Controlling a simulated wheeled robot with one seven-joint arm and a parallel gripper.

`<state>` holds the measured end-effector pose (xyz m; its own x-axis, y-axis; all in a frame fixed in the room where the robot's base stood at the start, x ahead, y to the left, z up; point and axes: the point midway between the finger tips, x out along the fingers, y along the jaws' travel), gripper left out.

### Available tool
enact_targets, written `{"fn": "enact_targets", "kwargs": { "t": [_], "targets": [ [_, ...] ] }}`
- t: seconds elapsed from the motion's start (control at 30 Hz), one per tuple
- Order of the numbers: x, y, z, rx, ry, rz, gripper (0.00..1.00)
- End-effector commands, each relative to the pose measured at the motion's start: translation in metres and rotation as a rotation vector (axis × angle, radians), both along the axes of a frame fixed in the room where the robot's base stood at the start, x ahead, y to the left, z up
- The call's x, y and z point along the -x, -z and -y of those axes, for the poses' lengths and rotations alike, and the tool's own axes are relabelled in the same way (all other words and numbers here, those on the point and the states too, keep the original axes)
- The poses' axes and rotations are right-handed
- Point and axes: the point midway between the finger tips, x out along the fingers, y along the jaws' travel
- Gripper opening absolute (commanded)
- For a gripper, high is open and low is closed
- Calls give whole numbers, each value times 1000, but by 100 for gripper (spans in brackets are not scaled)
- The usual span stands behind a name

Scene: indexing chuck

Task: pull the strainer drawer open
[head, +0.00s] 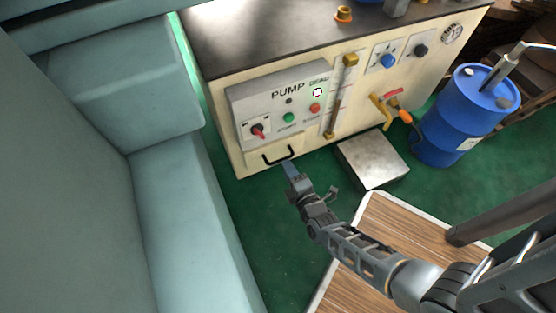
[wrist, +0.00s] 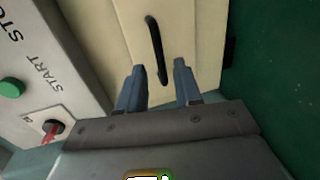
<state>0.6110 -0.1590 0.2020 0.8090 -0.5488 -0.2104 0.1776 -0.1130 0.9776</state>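The strainer drawer (head: 262,164) is a cream front low on the pump cabinet, under the grey control panel. Its black bar handle (head: 279,155) shows in the head view. In the wrist view the handle (wrist: 156,50) stands lengthwise on the cream drawer front (wrist: 188,40). My gripper (head: 291,168) is just in front of the cabinet, close to the handle's right end. In the wrist view my gripper's two blue-grey fingers (wrist: 160,82) are apart, with the near end of the handle showing between their tips. I cannot tell whether they touch it.
The control panel (head: 277,108) has a red switch and several buttons. A metal block (head: 372,158) stands on the green floor at right, near a blue drum (head: 465,115). A pale green padded seat (head: 180,215) fills the left.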

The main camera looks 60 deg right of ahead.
Motion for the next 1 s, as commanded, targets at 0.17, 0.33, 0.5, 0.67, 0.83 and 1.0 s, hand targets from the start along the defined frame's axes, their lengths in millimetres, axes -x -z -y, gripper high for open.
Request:
{"fn": "enact_targets", "kwargs": {
  "t": [0.17,0.33,0.5,0.67,0.83,1.0],
  "targets": [
    [-25,9,16,-2,-1,4,34],
    [-41,13,27,0,-1,1,34],
    [-47,13,31,-2,-1,1,34],
    [-48,12,31,-2,-1,1,34],
    [-47,12,31,-2,-1,1,26],
    [-47,12,31,-2,-1,1,9]
  ]
}}
